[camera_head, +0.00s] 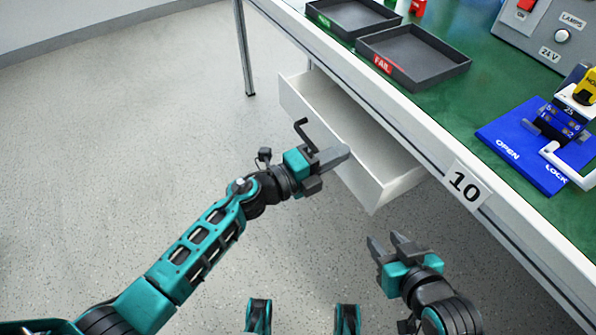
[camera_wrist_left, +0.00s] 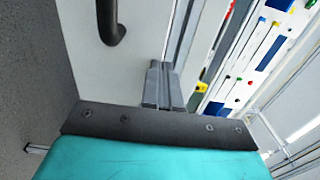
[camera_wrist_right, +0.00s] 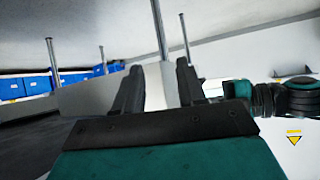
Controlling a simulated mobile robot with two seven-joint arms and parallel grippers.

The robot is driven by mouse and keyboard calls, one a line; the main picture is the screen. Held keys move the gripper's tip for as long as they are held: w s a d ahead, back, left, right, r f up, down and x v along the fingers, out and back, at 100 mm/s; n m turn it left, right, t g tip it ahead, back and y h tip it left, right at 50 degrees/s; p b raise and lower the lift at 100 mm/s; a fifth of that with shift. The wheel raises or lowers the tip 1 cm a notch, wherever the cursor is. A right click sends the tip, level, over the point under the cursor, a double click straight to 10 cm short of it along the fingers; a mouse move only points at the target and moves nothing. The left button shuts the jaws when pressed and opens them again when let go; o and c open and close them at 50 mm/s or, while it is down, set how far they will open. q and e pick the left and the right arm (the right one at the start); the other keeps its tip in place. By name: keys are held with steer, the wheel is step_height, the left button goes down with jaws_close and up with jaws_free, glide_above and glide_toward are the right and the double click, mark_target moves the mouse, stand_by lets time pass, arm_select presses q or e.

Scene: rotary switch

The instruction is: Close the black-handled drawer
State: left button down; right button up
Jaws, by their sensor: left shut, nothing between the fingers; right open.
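The white drawer (camera_head: 373,190) is pulled out from under the green-topped workbench. Its black handle (camera_head: 303,134) is on the front panel, and also shows at the top of the left wrist view (camera_wrist_left: 110,22). My left gripper (camera_head: 343,156) is shut and empty at the drawer front, to the right of the handle and apart from it. Its closed fingers (camera_wrist_left: 161,82) point at the panel in the left wrist view; whether they touch it I cannot tell. My right gripper (camera_head: 388,243) is open and empty, below the drawer's near right corner.
On the bench (camera_head: 473,92) stand two dark trays, one marked FAIL (camera_head: 413,55). A blue OPEN/LOCK plate (camera_head: 535,145) with a lock device and a grey control box (camera_head: 553,32) are at the right. A bench leg (camera_head: 244,50) stands left of the drawer. The floor (camera_head: 150,130) is clear.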

arm_select(q)
steer(key=b+x, duration=0.2)
steer(key=x, duration=0.6)
steer(key=shift+w+d+f, duration=0.1)
steer(key=shift+w+d, duration=0.1)
steer(key=shift+d, duration=0.05)
steer(key=shift+w+d, duration=0.2)
steer(key=shift+d+r, duration=0.1)
steer(key=shift+r, duration=0.2)
arm_select(e)
steer(key=shift+w+a+f+y, duration=0.15)
steer(key=shift+a+f+y, duration=0.15)
steer(key=shift+a, duration=0.45)
